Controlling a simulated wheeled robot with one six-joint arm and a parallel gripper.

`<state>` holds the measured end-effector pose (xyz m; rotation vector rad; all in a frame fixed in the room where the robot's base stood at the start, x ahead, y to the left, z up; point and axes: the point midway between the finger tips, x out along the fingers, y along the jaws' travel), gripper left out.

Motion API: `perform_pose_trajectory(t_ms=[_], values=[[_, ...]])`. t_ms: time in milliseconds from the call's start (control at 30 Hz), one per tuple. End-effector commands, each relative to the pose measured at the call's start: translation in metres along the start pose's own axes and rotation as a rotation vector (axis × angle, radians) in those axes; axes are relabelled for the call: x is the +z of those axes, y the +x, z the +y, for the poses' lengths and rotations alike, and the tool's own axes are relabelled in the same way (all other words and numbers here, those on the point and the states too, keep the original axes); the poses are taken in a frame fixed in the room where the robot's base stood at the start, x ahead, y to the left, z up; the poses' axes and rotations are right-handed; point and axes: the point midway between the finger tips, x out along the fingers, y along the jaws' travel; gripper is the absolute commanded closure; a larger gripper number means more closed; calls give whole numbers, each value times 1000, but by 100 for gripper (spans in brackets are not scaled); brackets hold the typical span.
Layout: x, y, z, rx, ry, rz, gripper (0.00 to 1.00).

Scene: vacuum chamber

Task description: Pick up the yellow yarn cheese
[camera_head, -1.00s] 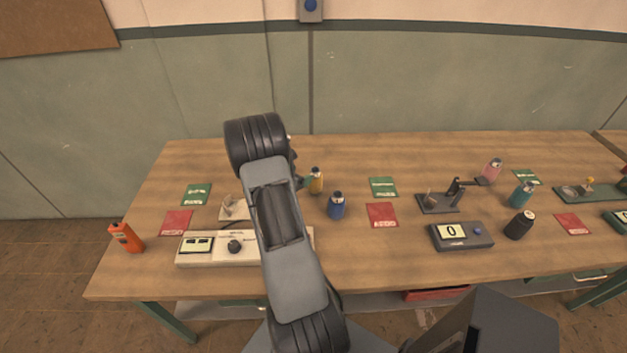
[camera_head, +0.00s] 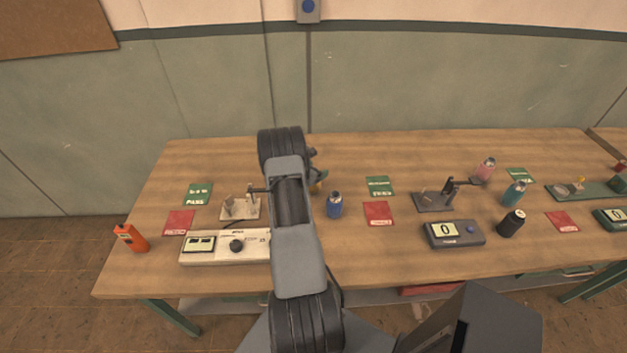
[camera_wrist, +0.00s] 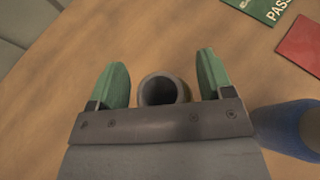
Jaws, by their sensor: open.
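The yellow yarn cheese (camera_head: 315,188) stands on the table, left of the blue one, mostly hidden behind my arm and gripper in the head view. In the wrist view, the grey top rim of a hollow tube (camera_wrist: 162,77) shows between my two green fingertips; its yellow side is hidden there. My gripper (camera_wrist: 160,80) is open, with one finger on each side of the tube and a gap at both sides. It also shows in the head view (camera_head: 320,178), right at the yellow cheese.
The blue yarn cheese (camera_head: 334,205) stands close on the right and also shows in the wrist view (camera_wrist: 290,130). A green card (camera_head: 380,186) and red card (camera_head: 378,213) lie further right. A winding stand (camera_head: 240,208) and a cream instrument (camera_head: 225,247) are left.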

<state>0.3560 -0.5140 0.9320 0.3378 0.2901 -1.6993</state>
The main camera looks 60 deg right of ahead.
Motion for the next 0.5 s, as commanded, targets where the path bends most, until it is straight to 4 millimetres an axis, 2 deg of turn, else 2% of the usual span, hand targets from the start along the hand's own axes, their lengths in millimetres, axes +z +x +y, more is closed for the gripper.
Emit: perform_pose_trajectory(t_ms=[300,500], values=[[0,4,0,0,0,0,26],[0,4,0,0,0,0,45]])
